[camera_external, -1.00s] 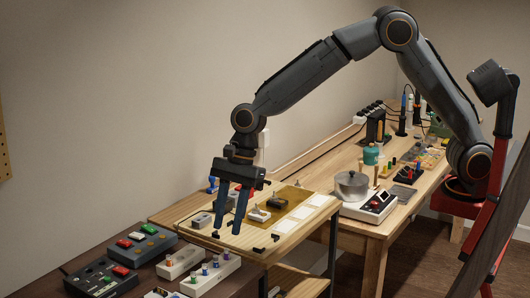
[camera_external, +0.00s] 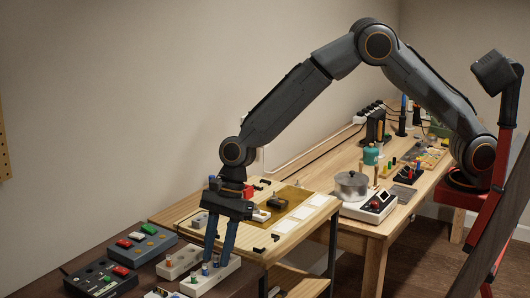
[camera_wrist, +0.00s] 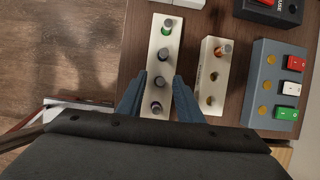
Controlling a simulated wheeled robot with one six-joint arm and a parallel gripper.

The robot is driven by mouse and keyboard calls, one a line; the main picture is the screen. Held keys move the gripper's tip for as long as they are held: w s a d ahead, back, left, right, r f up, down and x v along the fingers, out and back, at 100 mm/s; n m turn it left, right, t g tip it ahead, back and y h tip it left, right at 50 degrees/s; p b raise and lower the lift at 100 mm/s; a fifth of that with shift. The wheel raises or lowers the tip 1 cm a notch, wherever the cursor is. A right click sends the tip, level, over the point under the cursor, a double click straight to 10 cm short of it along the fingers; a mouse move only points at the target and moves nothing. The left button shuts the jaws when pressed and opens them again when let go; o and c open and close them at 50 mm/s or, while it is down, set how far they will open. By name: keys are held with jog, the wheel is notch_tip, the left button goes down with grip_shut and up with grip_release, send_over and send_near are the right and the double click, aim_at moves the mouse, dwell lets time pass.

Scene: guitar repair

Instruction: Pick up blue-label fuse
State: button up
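A long white fuse block (camera_external: 215,276) stands on the dark table and also shows in the wrist view (camera_wrist: 150,38). It holds several upright fuses in a row. A green-label fuse (camera_wrist: 166,27) is at the far end.
A shorter white block (camera_external: 180,264) with an orange-label fuse (camera_wrist: 223,50) stands close beside the long block. A grey switch box (camera_external: 147,242) and a dark switch box (camera_external: 102,280) are nearby. A wooden worktable (camera_external: 267,241) with small parts stands beyond.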

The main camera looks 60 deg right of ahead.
grip_shut()
